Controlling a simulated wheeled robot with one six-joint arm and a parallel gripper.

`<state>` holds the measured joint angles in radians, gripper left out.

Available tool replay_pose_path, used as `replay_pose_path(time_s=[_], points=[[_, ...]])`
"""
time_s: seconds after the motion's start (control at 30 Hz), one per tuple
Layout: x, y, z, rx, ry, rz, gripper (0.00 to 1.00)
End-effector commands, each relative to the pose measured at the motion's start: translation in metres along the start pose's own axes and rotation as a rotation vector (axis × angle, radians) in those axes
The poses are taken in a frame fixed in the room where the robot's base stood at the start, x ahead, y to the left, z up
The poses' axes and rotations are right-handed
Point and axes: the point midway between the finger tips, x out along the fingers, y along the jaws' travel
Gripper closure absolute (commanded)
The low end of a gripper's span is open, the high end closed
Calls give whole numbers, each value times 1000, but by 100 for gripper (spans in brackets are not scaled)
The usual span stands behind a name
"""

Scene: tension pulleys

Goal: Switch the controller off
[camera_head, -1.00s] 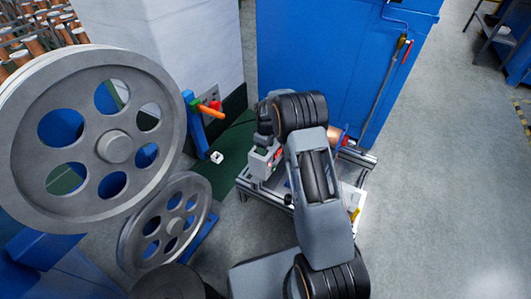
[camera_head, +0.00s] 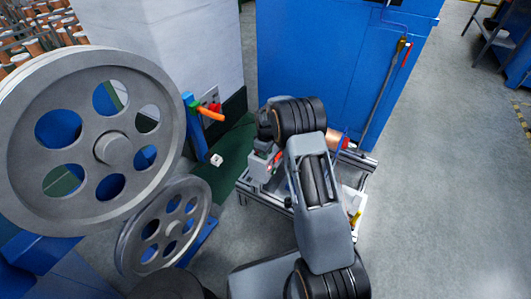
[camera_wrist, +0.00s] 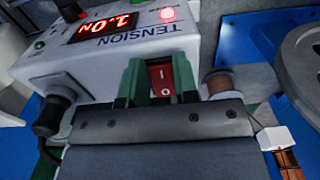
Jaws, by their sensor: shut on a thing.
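The controller (camera_wrist: 150,60) is a pale box marked TENSION, with a lit red display (camera_wrist: 103,27) and a glowing red lamp (camera_wrist: 167,14). In the head view the controller (camera_head: 262,167) stands on a small metal-framed cart, partly hidden by my arm. Its red rocker switch (camera_wrist: 168,76), marked I and O, shows in the wrist view between my gripper's two green fingertips (camera_wrist: 161,84). The fingers are close on both sides of the switch.
Two large grey pulleys (camera_head: 40,190) stand at the left. The cart (camera_head: 262,199) has a copper spool (camera_head: 340,141) at its back. A blue cabinet (camera_head: 330,70) stands behind, and a black cable plug (camera_wrist: 50,115) hangs left of the fingers. Floor at the right is clear.

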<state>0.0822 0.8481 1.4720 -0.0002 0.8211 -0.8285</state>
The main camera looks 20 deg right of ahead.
Motion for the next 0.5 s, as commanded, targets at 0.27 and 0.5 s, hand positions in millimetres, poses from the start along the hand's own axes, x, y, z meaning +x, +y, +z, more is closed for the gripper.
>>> replay_pose_path(time_s=[0.27, 0.5], points=[[-6, -1, -2, -3, -50, -3, 96], [-6, -1, -7, -3, -246, -2, 96]])
